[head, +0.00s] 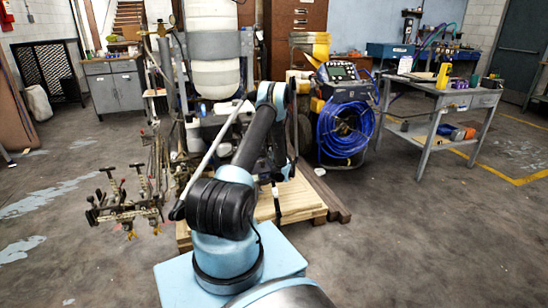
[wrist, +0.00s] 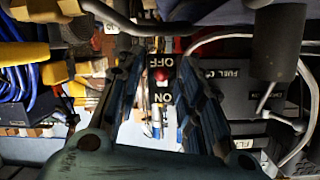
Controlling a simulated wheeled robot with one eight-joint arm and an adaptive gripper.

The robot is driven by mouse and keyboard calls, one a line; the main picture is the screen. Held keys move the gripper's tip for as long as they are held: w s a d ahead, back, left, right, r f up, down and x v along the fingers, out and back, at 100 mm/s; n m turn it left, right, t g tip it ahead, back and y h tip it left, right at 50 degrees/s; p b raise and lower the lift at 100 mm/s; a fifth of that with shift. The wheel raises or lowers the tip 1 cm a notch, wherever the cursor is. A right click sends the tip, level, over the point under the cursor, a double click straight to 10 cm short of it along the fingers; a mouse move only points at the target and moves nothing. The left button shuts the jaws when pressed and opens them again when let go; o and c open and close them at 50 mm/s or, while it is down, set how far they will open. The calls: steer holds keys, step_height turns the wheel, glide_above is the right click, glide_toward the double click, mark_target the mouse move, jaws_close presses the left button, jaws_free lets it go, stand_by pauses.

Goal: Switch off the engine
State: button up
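The line striper (head: 213,80) stands on a wooden pallet straight ahead in the head view, with white tanks on its frame and a cluster of levers low on the left. In the wrist view a red engine switch (wrist: 163,74) sits on a dark plate marked OFF and ON. My gripper (wrist: 158,78) is open, with its two dark fingers on either side of the switch plate. Nothing is visibly held between them. I cannot tell whether a finger touches the switch, or which position it is in. In the head view my arm hides the gripper and the switch.
A dark fuel-labelled panel (wrist: 235,83), a cable and a dark cylinder lie close right of the fingers. Yellow parts (wrist: 30,45) crowd the left. A blue hose reel (head: 345,128) and a grey workbench (head: 440,100) stand right. Floor at front right is clear.

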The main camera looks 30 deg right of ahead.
steer(key=v, duration=0.6)
steer(key=shift+s, duration=0.3)
steer(key=shift+a+r, duration=0.1)
